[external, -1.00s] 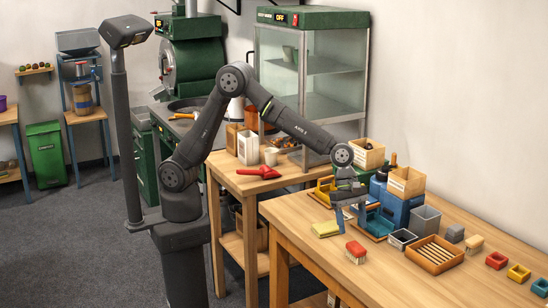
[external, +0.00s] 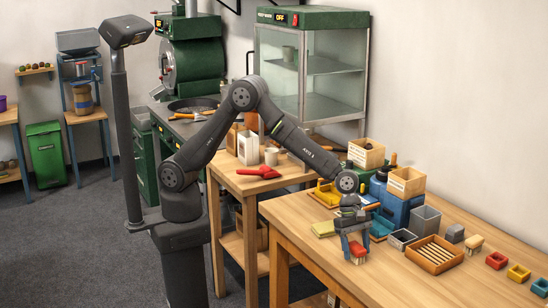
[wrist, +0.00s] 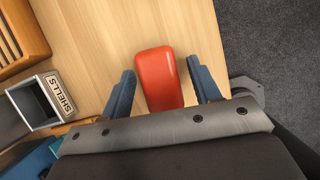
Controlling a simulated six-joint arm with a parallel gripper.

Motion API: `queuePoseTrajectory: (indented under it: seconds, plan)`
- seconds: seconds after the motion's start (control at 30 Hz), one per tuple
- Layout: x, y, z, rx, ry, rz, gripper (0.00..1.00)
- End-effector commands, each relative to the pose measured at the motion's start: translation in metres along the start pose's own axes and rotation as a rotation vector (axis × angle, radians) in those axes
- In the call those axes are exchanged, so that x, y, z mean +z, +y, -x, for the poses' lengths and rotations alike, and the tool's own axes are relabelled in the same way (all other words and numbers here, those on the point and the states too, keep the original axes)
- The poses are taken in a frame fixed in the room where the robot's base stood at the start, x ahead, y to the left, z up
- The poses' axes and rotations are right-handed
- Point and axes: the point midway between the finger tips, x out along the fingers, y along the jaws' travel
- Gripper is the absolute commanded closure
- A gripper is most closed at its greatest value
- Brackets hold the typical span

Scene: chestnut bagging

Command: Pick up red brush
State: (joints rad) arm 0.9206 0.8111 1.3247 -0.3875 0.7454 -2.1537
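The red brush (external: 357,250) stands on the front table near its left edge, bristles down, with its red back on top. It also shows in the wrist view (wrist: 158,76), seen from above. My gripper (external: 356,250) is lowered over it, with blue fingers on either side. In the wrist view my gripper (wrist: 162,85) is open. The brush lies between the two fingers, with a visible gap on each side. The near end of the brush is hidden under my gripper body.
A grey box labelled SHELLS (wrist: 42,102) is left of the gripper in the wrist view. A slatted wooden tray (external: 434,254) lies to the right on the table. A yellow-green block (external: 323,229) and a blue dustpan (external: 380,226) are nearby. The table edge is close to the brush.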

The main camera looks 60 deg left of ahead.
Motion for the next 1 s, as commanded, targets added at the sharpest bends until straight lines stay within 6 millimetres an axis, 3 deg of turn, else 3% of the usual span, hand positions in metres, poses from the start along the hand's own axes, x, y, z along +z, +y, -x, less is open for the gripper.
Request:
queuePoseTrajectory:
  seconds: [0.03, 0.2, 0.57, 0.83, 1.0]
  plan:
    - [0.000, 0.000, 0.000, 0.000, 0.000, 0.000, 0.54]
    - [0.000, 0.000, 0.000, 0.000, 0.000, 0.000, 0.87]
    - [0.002, 0.000, 0.004, 0.001, -0.001, 0.000, 0.87]
    - [0.017, 0.001, 0.040, 0.002, -0.003, -0.002, 0.87]
    - [0.031, -0.040, 0.058, -0.001, -0.002, -0.005, 0.87]
